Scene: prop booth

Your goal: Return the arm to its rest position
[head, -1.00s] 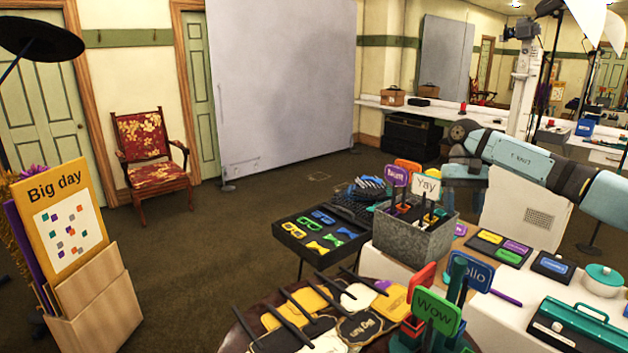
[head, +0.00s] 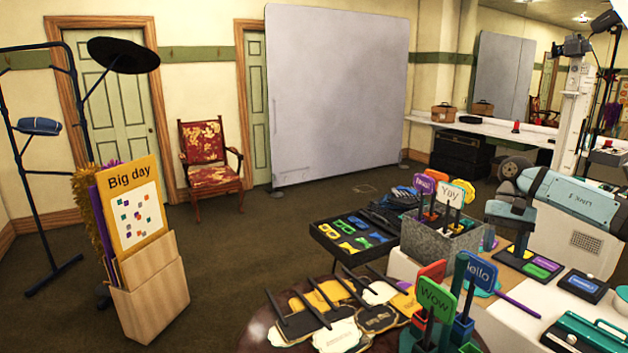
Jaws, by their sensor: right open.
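My right arm comes in from the right edge, with its pale blue forearm over the white-topped table. My right gripper (head: 506,238) hangs beside the grey metal bin of signs, above the table's left part. It is open, and I see nothing held in it. Its fingertips are small and partly hard to make out against the things behind. My left arm and gripper are not in view.
The metal bin (head: 440,243) holds several signs, close to the gripper. A black tray (head: 327,238) of glasses and bow ties stands left of it. Upright "Wow" (head: 436,300) and "Hello" (head: 481,270) signs stand in front. The floor (head: 240,260) at left is open.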

